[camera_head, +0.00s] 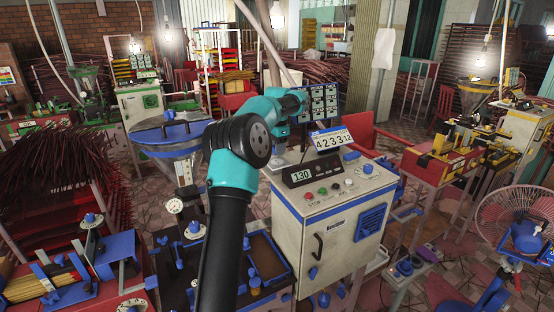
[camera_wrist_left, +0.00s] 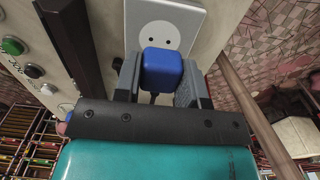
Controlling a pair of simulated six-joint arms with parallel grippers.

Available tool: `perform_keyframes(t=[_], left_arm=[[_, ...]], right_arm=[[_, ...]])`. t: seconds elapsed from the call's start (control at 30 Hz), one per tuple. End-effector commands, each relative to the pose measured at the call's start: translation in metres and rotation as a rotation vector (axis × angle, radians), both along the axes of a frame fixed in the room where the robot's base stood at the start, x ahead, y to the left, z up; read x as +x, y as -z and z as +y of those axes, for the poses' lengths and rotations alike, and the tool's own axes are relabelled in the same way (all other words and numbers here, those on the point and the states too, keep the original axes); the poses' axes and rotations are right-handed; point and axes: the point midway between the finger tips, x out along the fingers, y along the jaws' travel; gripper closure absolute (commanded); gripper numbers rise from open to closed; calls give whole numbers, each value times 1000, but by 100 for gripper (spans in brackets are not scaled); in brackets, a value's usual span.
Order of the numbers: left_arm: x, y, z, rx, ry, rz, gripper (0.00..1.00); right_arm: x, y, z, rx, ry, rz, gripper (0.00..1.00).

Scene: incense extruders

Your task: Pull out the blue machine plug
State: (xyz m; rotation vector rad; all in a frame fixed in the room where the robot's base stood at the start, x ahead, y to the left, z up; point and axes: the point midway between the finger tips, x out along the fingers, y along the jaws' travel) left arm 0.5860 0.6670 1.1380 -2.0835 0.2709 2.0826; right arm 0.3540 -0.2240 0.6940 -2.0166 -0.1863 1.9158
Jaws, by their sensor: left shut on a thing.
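The blue plug (camera_wrist_left: 161,66) sits between the two grey fingers of my left gripper (camera_wrist_left: 159,78) in the left wrist view, and the gripper is shut on it. A dark cord shows just below the plug. Behind the plug is a pale grey socket (camera_wrist_left: 187,20) with two dark holes visible above the plug. I cannot tell whether the plug still touches the socket. In the head view my left arm reaches up over the blue-trimmed cabinet (camera_head: 305,225); its fingers and the plug are hidden there. My right gripper is not in view.
On the cabinet top stand a black display (camera_head: 302,174) reading 130 and a white-faced counter (camera_head: 331,139). A blue-rimmed hopper (camera_head: 171,133) stands left of my arm, a blue-parted bench (camera_head: 65,275) lower left, and a fan (camera_head: 512,215) at the right.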

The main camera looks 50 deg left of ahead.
Motion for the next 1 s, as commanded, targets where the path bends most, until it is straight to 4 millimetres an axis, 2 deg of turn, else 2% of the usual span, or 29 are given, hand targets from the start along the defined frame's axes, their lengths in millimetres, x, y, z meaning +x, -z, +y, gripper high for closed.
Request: perform_keyframes(t=[0.7,1.0], left_arm=[[0,-23,0,0,0,0,100],[0,-25,0,0,0,0,100]], right_arm=[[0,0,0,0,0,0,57],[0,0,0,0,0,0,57]])
